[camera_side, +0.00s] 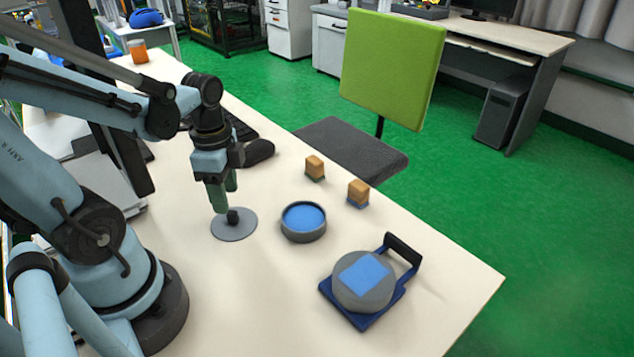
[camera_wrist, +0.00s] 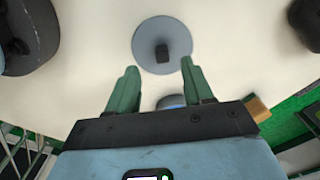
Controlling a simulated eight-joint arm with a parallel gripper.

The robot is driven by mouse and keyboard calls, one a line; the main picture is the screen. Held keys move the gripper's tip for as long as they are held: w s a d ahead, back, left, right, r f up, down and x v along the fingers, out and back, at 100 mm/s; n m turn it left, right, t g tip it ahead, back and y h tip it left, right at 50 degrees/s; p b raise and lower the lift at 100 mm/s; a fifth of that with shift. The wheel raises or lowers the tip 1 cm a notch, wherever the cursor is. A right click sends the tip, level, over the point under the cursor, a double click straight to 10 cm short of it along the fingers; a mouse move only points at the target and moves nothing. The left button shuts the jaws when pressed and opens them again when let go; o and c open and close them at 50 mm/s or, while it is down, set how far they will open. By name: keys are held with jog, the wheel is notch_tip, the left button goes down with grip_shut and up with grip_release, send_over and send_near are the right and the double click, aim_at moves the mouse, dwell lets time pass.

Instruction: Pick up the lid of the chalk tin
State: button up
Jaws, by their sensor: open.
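The lid (camera_side: 246,225) is a flat grey disc with a dark knob (camera_side: 233,215) at its centre, lying on the table. In the wrist view the lid (camera_wrist: 150,32) lies ahead of my fingers, its knob (camera_wrist: 162,53) roughly between their lines. My gripper (camera_side: 225,198) is open and empty, its green fingers pointing down just above the lid, close to the knob. In the wrist view the gripper (camera_wrist: 159,67) has its fingers wide apart. A round grey open tin (camera_side: 303,235) with a blue inside stands right of the lid; a sliver of blue (camera_wrist: 170,101) shows between the fingers.
A grey round piece with a blue square top (camera_side: 364,289) sits on a dark blue tray (camera_side: 363,322) with an upright handle. Two small wooden blocks (camera_side: 314,167) (camera_side: 358,191) stand behind the tin. An orange jar (camera_side: 138,52) is far back. The front table is clear.

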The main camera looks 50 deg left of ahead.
aim_at(232, 212)
jog(key=shift+w+f, duration=0.2)
jog(key=shift+f, duration=2.15)
grip_shut()
